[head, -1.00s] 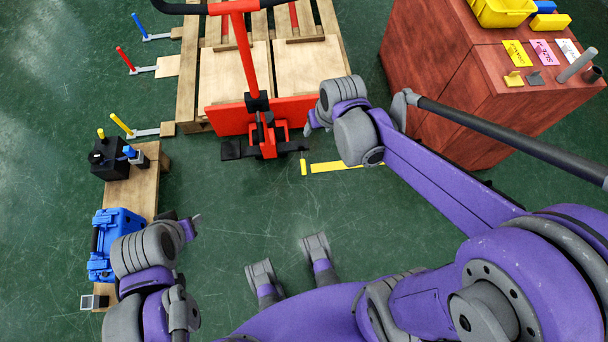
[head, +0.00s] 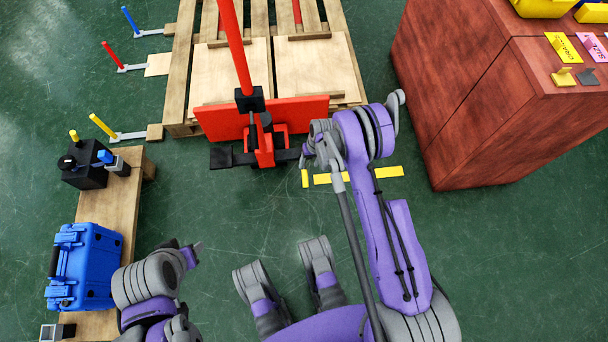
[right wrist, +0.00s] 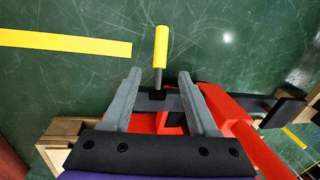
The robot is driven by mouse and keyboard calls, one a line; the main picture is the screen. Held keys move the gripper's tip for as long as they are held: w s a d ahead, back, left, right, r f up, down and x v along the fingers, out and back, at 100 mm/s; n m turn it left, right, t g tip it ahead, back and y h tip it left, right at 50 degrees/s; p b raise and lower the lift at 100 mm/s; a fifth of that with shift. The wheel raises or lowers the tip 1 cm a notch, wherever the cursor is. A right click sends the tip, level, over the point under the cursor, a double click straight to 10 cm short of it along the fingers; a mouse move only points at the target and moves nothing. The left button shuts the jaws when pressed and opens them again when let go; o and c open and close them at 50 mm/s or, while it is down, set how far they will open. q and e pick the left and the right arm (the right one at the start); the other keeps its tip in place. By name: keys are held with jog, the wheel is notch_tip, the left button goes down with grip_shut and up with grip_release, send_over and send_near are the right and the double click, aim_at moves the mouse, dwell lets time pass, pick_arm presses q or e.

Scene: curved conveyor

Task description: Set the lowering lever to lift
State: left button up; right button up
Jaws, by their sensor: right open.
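The red pallet jack (head: 265,148) stands at the pallet's near side, with its red handle shaft (head: 236,50) rising from it. The lowering lever has a yellow grip (head: 305,178), just below my right gripper (head: 308,158) in the head view. In the right wrist view the lever's yellow grip (right wrist: 161,46) sits on a grey stem, beyond and between the spread fingertips of my right gripper (right wrist: 157,76). That gripper is open and empty. My left gripper (head: 193,250) hangs at the lower left, away from the jack; its finger opening is unclear.
A wooden pallet (head: 185,75) with boards is behind the jack. A reddish wooden cabinet (head: 480,120) stands at right. A bench (head: 125,200) with a blue case (head: 85,267) is at left. Yellow tape (head: 388,172) marks the clear green floor.

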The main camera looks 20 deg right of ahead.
aim_at(305, 173)
jog(key=f, duration=0.3)
jog(key=a+f+b, duration=0.1)
jog(key=f, duration=0.2)
jog(key=f+b, duration=0.1)
jog(key=f, duration=0.3)
jog(key=shift+w+a, duration=0.2)
jog(key=shift+a, duration=0.2)
jog(key=shift+c, duration=0.3)
grip_shut()
dwell(0.6)
